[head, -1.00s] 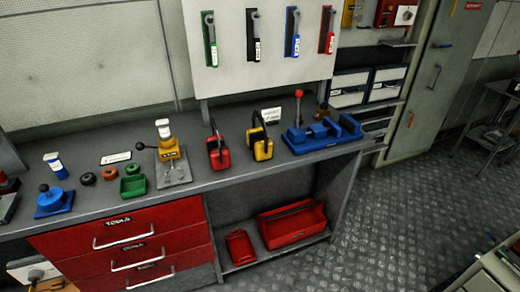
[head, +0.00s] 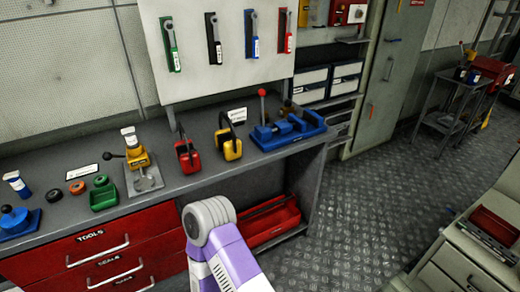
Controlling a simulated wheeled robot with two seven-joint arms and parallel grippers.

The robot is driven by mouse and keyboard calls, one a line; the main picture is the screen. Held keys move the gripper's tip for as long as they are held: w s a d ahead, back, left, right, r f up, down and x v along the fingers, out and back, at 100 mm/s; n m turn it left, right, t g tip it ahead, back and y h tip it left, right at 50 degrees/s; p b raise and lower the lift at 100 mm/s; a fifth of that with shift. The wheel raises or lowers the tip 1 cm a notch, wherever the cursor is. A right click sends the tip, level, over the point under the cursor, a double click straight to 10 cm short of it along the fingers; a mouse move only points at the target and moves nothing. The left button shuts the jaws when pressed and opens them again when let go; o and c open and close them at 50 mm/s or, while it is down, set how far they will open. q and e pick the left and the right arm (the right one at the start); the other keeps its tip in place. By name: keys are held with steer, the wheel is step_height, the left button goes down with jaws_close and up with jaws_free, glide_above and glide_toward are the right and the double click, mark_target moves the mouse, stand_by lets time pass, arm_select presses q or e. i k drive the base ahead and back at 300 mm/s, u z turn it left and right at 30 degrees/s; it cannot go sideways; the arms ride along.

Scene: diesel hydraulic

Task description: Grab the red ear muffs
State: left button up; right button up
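The red ear muffs (head: 187,157) stand upright on the grey workbench (head: 215,182), with their dark headband on top. The yellow ear muffs (head: 231,147) stand just to their right. A white and purple link of one of my arms (head: 222,245) rises from the bottom edge, in front of the bench and below the ear muffs. It appears apart from them. Neither of my grippers shows in this view.
A blue vise (head: 287,130) with a red-knobbed lever stands right of the yellow muffs. A yellow press (head: 139,160) and a green box (head: 103,197) stand to the left. A wall panel (head: 195,87) holds several wrenches. Open metal floor (head: 365,215) lies to the right.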

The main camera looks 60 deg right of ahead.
mark_target(188, 158)
steer(key=z, duration=0.9)
steer(key=i, duration=0.4)
